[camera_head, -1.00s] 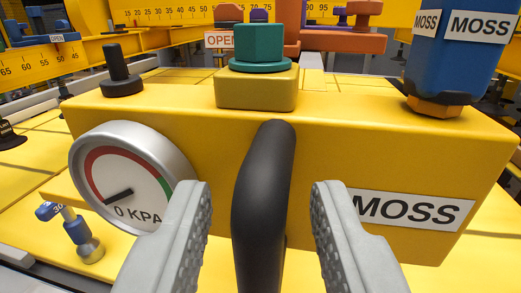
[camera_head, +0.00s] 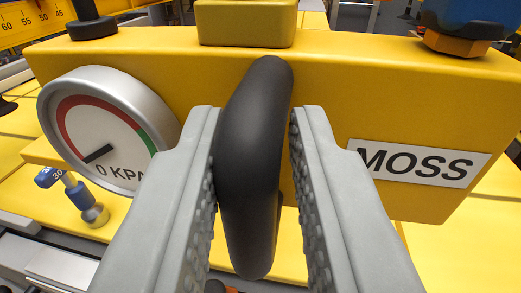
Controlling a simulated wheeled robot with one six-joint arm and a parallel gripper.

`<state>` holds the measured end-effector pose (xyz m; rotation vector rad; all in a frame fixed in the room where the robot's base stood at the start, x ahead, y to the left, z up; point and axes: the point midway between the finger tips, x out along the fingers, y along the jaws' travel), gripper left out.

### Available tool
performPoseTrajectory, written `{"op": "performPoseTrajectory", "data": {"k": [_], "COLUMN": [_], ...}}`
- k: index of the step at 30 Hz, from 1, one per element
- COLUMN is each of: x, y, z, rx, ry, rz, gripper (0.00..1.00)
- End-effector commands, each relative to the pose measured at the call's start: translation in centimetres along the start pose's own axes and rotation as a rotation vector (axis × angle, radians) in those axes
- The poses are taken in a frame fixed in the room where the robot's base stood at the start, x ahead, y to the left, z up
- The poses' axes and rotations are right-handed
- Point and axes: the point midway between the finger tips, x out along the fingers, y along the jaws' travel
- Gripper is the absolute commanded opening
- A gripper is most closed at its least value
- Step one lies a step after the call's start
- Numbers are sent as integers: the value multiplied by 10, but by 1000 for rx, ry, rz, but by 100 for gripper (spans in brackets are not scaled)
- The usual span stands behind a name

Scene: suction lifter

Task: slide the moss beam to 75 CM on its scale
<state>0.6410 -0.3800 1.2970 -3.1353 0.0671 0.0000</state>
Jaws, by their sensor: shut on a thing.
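The yellow moss body (camera_head: 330,85) fills the middle of the view, with a white MOSS label (camera_head: 415,164) on its front at right. A black upright bar handle (camera_head: 250,190) stands out from its front. My gripper (camera_head: 257,112) is shut on this handle, one ridged grey finger on each side. The left finger touches the bar; a thin gap seems to show at the right finger. A round gauge (camera_head: 108,130) on the front at left reads 0 KPA. No pointer at 75 is visible.
A black knob (camera_head: 90,22) and a yellow block (camera_head: 246,24) sit on top of the body. A blue part on an orange nut (camera_head: 458,44) is at top right. A small blue-tagged valve (camera_head: 75,196) is at lower left, near the gauge.

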Motion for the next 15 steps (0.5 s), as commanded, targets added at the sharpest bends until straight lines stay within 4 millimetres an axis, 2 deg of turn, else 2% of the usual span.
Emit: {"op": "performPoseTrajectory", "data": {"k": [1, 3, 15], "x": [2, 5, 18], "y": [-13, -26, -94], "z": [-1, -1, -1], "rx": [-1, -1, -1], "ry": [1, 1, 1], "rz": [-8, -9, -9], "gripper": [0, 0, 0]}}
